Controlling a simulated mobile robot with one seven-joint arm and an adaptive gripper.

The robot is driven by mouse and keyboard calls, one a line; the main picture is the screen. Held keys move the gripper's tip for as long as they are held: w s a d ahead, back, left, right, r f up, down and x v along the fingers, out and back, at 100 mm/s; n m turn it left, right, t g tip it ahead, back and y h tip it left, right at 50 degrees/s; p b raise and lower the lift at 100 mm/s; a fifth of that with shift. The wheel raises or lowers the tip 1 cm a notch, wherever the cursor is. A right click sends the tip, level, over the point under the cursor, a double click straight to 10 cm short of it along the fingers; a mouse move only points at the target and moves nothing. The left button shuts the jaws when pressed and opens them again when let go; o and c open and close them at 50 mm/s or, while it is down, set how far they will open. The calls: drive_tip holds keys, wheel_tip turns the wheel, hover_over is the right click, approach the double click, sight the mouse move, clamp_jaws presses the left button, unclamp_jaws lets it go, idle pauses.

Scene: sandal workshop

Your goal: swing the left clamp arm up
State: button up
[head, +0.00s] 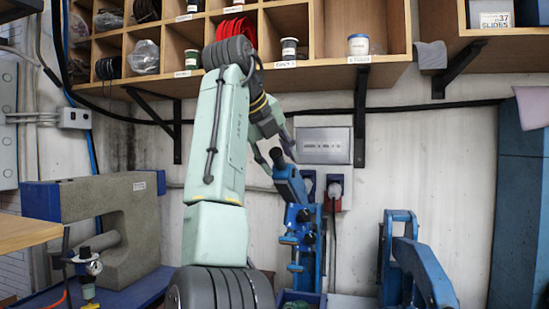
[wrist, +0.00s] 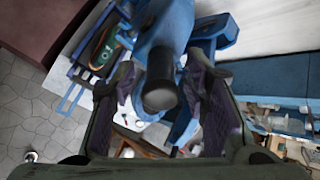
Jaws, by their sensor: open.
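The left clamp arm (head: 290,187) is a blue bar with a dark round end. In the head view it stands steeply, its top leaning left, above a blue clamp body (head: 301,240). My gripper (head: 271,157) is open at its top end. In the wrist view, the blue arm's dark end (wrist: 160,92) lies between the two spread fingers of my gripper (wrist: 160,100), with a visible gap on each side. I cannot tell whether a finger touches it. A second blue clamp arm (head: 425,272) slopes down to the right in the head view.
A wooden shelf (head: 290,75) with cups and spools hangs above my arm. A grey press with a blue end (head: 125,215) stands left, a blue cabinet (head: 518,210) right. A wall socket (head: 336,190) is just behind the clamp. The wrist view shows a sole-like item (wrist: 104,47).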

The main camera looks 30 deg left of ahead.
drive_tip(key=shift+s+r, duration=0.15)
drive_tip(key=s, duration=1.2)
drive_tip(key=shift+s+d+r, duration=0.15)
drive_tip(key=shift+s+r, duration=0.05)
drive_tip(key=shift+s, duration=0.1)
drive_tip(key=shift+c, duration=0.2)
